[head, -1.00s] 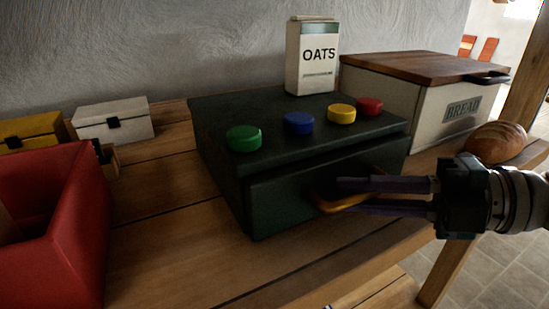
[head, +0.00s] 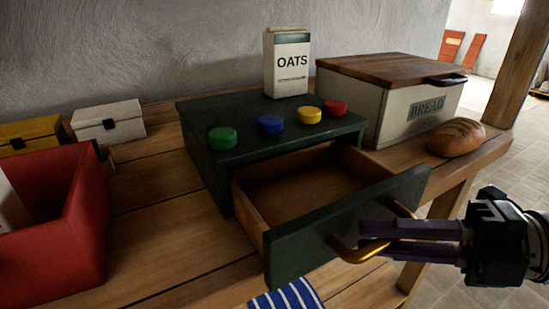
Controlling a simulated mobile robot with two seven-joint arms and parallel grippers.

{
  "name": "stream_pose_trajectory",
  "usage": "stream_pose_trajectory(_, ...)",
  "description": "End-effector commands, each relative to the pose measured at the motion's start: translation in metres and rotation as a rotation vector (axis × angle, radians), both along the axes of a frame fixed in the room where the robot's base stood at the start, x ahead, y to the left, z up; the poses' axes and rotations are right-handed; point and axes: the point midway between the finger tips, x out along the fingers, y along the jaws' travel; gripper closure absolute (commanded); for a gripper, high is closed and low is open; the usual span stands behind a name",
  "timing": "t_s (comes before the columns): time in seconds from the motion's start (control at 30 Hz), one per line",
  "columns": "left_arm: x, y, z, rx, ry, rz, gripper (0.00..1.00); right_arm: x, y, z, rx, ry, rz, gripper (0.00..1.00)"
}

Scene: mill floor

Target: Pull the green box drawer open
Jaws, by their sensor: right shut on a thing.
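The green box (head: 210,108) stands on the wooden table and carries several coloured knobs or caps on its top. Its drawer (head: 300,249) is pulled well out toward the front, and its bare wooden inside shows empty. My right gripper (head: 372,241) comes in from the right and is shut on the brass drawer handle (head: 350,254). The fingers hide part of the handle. My left gripper is not in view.
An oats carton (head: 287,64) stands on the box's back edge. A bread bin (head: 385,95) and a loaf (head: 456,138) are to the right. A red open box (head: 75,220) is at the left. A blue-striped cloth (head: 287,296) shows below the drawer.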

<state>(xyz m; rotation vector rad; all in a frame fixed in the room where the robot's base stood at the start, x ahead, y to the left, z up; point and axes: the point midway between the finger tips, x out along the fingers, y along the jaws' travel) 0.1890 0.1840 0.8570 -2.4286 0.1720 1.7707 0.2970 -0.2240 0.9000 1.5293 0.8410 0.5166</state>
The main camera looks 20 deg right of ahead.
Motion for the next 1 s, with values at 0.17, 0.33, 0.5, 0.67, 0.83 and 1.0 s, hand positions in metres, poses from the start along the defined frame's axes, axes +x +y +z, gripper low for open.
stream_pose_trajectory(0.17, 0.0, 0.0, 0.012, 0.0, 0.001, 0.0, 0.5, -0.025, -0.002, 0.002, 0.002, 0.004, 0.0, 1.0)
stream_pose_trajectory(0.33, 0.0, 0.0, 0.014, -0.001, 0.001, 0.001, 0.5, -0.036, -0.003, 0.001, 0.002, 0.001, 0.0, 1.0)
stream_pose_trajectory(0.5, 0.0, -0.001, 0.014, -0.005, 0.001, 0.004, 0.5, -0.037, -0.003, 0.0, 0.001, -0.002, 0.0, 1.0)
stream_pose_trajectory(0.67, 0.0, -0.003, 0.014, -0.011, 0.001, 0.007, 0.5, -0.037, -0.003, 0.0, 0.001, -0.002, 0.0, 1.0)
stream_pose_trajectory(0.83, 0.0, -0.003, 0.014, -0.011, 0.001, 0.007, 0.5, -0.037, -0.003, 0.0, 0.0, -0.001, 0.0, 0.7)
stream_pose_trajectory(1.0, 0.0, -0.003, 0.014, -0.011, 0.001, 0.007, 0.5, -0.037, -0.003, 0.0, 0.0, 0.0, 0.0, 0.7)
